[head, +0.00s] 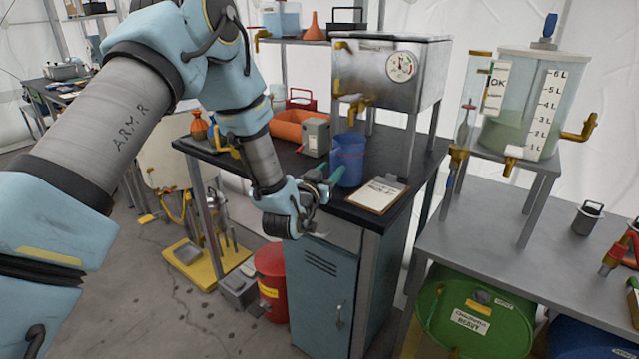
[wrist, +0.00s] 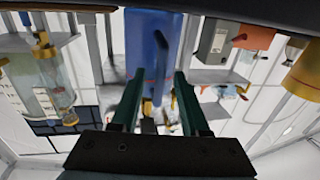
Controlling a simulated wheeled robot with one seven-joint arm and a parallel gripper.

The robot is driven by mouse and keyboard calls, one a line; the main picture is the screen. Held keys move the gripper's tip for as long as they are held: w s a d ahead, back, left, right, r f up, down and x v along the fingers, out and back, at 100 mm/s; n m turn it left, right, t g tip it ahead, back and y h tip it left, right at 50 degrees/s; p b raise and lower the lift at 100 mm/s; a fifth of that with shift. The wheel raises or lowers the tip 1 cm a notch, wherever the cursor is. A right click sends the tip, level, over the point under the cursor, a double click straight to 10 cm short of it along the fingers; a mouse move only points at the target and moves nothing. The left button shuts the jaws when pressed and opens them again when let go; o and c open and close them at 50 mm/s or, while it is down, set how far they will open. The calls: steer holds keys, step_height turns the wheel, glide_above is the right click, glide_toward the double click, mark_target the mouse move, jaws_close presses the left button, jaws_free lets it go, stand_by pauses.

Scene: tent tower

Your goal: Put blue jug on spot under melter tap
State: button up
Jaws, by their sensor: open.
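The blue jug (head: 347,160) stands upright on the black-topped bench (head: 385,215), with a red line around it. The steel melter (head: 390,72) with a round dial stands behind and above it. Its brass tap (head: 355,101) is above the jug in the head view; I cannot tell if the jug is directly below. No marked spot is visible. My gripper (head: 322,184) is open at the jug's near left side. In the wrist view the jug (wrist: 149,50) appears upside down, in line with the gap between my green fingers (wrist: 160,88); contact is unclear.
A clipboard (head: 378,194) lies right of the jug, near the bench edge. A graduated clear tank (head: 520,100) stands on the right table. A red bin (head: 271,283) is on the floor.

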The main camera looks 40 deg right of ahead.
steer(key=b+v, duration=0.3)
steer(key=v, duration=0.7)
steer(key=shift+s+a, duration=0.2)
steer(key=shift+a, duration=0.05)
steer(key=shift+w, duration=0.1)
steer(key=w+a+f+n+y, duration=0.1)
steer(key=w+a+n+y, duration=0.1)
steer(key=w+a+y, duration=0.6)
steer(key=w+a+f+n+y, duration=0.1)
steer(key=w+a+n+y, duration=0.15)
steer(key=w+a, duration=0.7)
steer(key=s+a+n+g+y, duration=0.1)
steer(key=s+a+n+g, duration=0.1)
steer(key=s+a, duration=0.3)
steer(key=s+a+r+n+g+y, duration=0.1)
steer(key=s+a, duration=0.3)
steer(key=a, duration=1)
steer(key=s+a+n+g+y, duration=0.3)
steer(key=s+a+n, duration=0.1)
steer(key=a, duration=0.6)
steer(key=shift+s+r, duration=0.3)
steer(key=shift+s, duration=0.6)
